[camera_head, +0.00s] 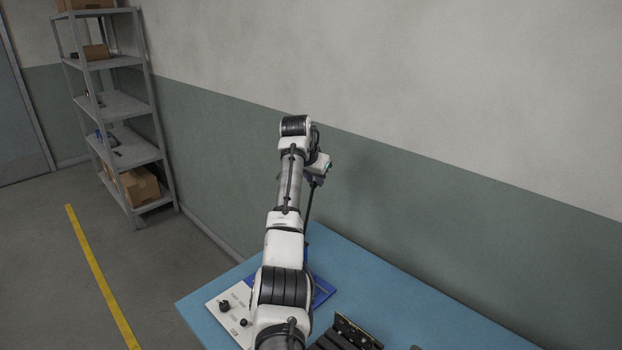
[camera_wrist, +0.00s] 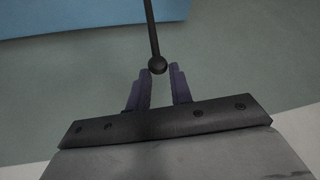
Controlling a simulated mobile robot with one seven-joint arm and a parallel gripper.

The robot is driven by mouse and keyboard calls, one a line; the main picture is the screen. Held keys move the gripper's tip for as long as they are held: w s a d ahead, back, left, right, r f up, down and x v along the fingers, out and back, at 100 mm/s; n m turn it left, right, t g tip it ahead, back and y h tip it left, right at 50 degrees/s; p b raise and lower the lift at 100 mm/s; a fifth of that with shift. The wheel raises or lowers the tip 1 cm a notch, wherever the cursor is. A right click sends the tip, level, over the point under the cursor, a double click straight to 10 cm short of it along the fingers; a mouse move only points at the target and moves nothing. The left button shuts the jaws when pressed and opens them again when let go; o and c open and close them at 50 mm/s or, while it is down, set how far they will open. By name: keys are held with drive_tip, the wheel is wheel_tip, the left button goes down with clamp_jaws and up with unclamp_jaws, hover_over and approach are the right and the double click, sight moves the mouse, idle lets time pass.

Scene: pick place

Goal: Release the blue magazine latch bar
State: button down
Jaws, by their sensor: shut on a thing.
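My gripper (camera_head: 316,181) is raised above the far part of the blue table, near the wall. In the wrist view its two purple fingers (camera_wrist: 161,78) are shut on the round ball end of a thin black rod (camera_wrist: 153,35). In the head view the rod (camera_head: 309,212) runs down from the gripper toward the table; its lower end is hidden behind my arm. A darker blue flat part (camera_head: 324,290) lies on the table, largely covered by my arm. I cannot tell whether the rod is joined to this blue part or which piece is the latch bar.
A white control panel (camera_head: 216,303) with black knobs lies left of my arm on the blue table (camera_head: 400,300). A black slotted block (camera_head: 347,334) stands at the front. The wall is close behind the table. A grey shelf (camera_head: 113,104) stands at the back left.

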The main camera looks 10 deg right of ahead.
drive_tip(key=c, duration=2)
unclamp_jaws()
drive_tip(key=shift+w+d, duration=0.2)
drive_tip(key=shift+d, duration=0.45)
drive_tip(key=shift+o, duration=1.4)
drive_tip(key=shift+d+f, duration=0.1)
drive_tip(key=o, duration=0.5)
drive_tip(key=shift+a, duration=0.2)
drive_tip(key=shift+c, duration=0.2)
drive_tip(key=b+v, duration=0.4)
drive_tip(key=v, duration=0.9)
drive_tip(key=shift+s+a+r+b, duration=0.15)
drive_tip(key=shift+s+r+b, duration=0.05)
drive_tip(key=shift+r+b, duration=0.15)
